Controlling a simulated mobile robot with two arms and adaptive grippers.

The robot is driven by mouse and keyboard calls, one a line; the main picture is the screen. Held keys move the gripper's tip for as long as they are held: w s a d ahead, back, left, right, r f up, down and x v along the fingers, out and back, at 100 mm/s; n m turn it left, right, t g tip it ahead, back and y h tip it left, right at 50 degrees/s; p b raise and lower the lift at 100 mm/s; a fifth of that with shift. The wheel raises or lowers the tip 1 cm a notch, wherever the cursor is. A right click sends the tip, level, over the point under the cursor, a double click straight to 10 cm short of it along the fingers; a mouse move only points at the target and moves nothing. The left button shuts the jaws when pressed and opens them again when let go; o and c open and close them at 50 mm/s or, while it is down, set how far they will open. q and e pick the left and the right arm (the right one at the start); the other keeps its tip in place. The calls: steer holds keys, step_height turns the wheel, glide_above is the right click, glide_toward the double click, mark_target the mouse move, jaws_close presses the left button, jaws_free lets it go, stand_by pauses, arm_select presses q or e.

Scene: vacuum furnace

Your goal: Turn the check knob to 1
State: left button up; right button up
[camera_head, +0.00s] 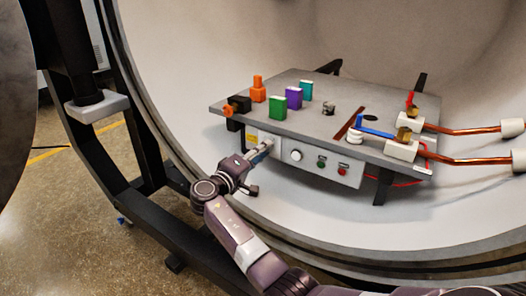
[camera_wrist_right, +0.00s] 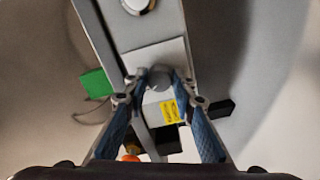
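My right gripper (camera_head: 264,146) reaches from below to the left end of the white control panel (camera_head: 345,177) on the front of the grey table. In the right wrist view its two blue fingers (camera_wrist_right: 160,80) stand on either side of a small grey round knob (camera_wrist_right: 160,75). The fingertips appear to touch the knob's sides. The knob's pointer and any markings around it cannot be read. In the head view the gripper hides this knob. A yellow label (camera_wrist_right: 169,111) is beside it. My left gripper is not in view.
A white round knob (camera_head: 296,155), a green button (camera_head: 321,163) and a red button (camera_head: 343,170) are farther right on the panel. Coloured blocks stand on the grey table (camera_head: 318,119). Copper rods (camera_head: 470,131) extend right. The curved chamber wall surrounds the table.

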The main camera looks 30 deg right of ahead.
steer(key=o, duration=0.4)
steer(key=shift+c, duration=0.2)
steer(key=shift+a, duration=0.1)
steer(key=v, duration=1.2)
steer(key=shift+f, duration=0.1)
